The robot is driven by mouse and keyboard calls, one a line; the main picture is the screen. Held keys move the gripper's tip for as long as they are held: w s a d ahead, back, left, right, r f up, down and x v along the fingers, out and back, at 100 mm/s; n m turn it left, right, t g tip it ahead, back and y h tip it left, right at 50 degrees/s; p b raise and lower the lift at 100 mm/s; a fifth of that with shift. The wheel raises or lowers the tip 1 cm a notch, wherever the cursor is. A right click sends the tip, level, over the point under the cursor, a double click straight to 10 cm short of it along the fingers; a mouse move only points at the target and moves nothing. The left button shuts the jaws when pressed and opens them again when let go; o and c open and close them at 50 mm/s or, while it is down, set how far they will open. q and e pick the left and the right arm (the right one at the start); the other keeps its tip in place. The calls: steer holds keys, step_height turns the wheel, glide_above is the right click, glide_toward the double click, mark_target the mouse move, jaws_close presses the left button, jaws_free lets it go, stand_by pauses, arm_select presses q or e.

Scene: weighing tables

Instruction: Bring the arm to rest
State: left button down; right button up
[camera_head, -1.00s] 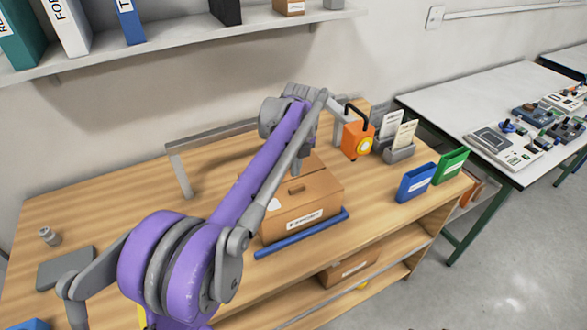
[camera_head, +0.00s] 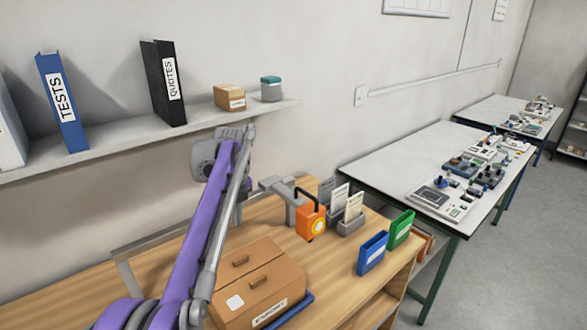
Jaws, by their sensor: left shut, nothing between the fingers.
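My left arm (camera_head: 205,230), purple and grey, rises from the bottom left to a bend just below the wall shelf. Beyond the bend it hangs down, mostly hidden behind the purple link. My left gripper (camera_head: 237,217) shows only as a small grey part low beside that link, behind a cardboard box (camera_head: 262,277) on the wooden table. It is shut and holds nothing, apart from the box. My right gripper is out of the picture.
An orange device with a black handle (camera_head: 311,222) stands near a grey bracket (camera_head: 284,196), right of the arm. Grey card holders (camera_head: 350,222), a blue bin (camera_head: 372,253) and a green bin (camera_head: 400,229) are further right. The wall shelf (camera_head: 140,142) holds binders.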

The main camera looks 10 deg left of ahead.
arm_select(q)
steer(key=s+d+f+n+t, duration=0.1)
steer(key=s+d+f+n, duration=0.15)
steer(key=s+n, duration=0.5)
steer(key=s+d+f+n+t, duration=0.1)
steer(key=s+d+n+t, duration=0.15)
steer(key=s+n, duration=0.55)
steer(key=s+d+f+n+t+h, duration=0.1)
steer(key=s+d+f+n, duration=0.2)
steer(key=s+f+n, duration=0.7)
steer(key=s+f, duration=0.2)
steer(key=s, duration=0.3)
steer(key=shift+s+d+n+t, duration=0.25)
steer(key=shift+d+n+t, duration=0.1)
steer(key=shift+d, duration=0.05)
